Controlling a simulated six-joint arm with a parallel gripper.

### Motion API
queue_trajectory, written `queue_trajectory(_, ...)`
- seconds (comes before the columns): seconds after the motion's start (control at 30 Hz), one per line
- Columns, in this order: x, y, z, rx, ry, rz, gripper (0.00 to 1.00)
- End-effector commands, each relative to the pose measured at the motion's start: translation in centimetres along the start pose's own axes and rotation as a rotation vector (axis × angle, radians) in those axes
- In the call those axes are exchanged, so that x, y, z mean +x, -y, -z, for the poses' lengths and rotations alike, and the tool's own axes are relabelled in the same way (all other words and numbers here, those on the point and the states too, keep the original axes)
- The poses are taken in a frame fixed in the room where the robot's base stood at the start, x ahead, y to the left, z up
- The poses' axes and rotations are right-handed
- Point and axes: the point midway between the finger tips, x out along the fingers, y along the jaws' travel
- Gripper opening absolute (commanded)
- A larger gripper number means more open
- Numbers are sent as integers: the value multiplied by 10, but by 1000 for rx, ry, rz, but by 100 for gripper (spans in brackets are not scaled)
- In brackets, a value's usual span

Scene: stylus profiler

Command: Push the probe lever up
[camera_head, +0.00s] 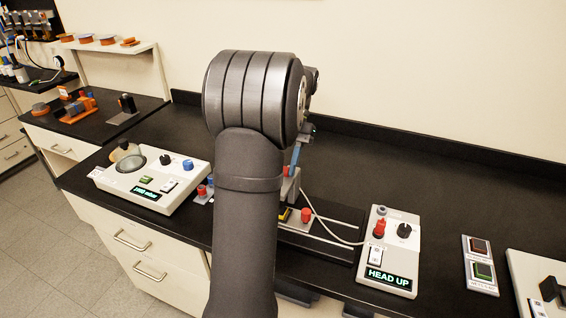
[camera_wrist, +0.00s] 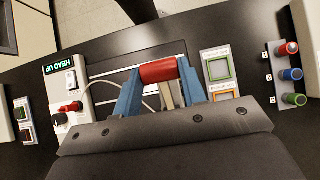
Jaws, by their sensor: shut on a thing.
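My gripper (camera_wrist: 160,76) shows in the wrist view with its two blue fingers closed on the ends of a red cylindrical grip (camera_wrist: 159,71), which looks like the probe lever's handle. A pale post stands behind the grip between the fingers. In the head view my dark arm hides the lever and most of the profiler; only a bit of blue finger (camera_head: 295,157) shows beside it. The control box (camera_head: 405,233) to the right reads HEAD UP on its display (camera_head: 389,278); the display also shows in the wrist view (camera_wrist: 64,64).
Another white box (camera_head: 150,195) stands at left, a two-button panel (camera_head: 480,265) at right. The counter behind is clear.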

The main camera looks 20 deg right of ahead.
Motion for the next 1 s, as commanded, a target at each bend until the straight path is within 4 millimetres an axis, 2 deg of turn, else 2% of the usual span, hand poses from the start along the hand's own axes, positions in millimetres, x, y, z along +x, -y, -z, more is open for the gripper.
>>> queue_trajectory(0.17,-1,0,0,0,-3,0,0)
queue_trajectory(0.2,-1,0,0,0,-4,0,42)
queue_trajectory(0.3,-1,0,0,0,-3,0,60)
queue_trajectory(0.67,1,0,-1,0,-15,0,60)
queue_trajectory(1.0,16,0,-5,-1,-210,-1,60)
